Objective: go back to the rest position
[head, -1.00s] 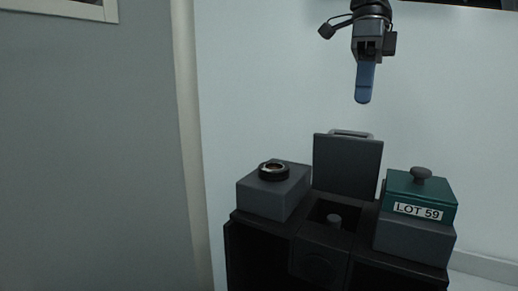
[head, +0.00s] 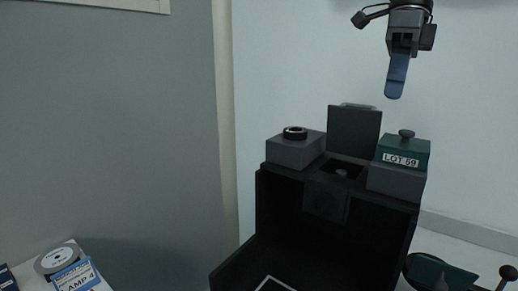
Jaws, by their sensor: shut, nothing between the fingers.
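My gripper (head: 396,82) hangs at the upper right of the head view with its blue fingers pointing down. The fingers are together, with nothing between them. It is above and to the right of a dark stand (head: 309,212), well clear of everything on it.
On the stand are a grey block with a black ring (head: 295,133), an open compartment with a raised lid (head: 354,129), and a green box labelled LOT 59 (head: 403,151). A card marked AMP 4 (head: 75,277) lies lower left. A dark knobbed object (head: 440,274) is lower right. The wall behind is bare.

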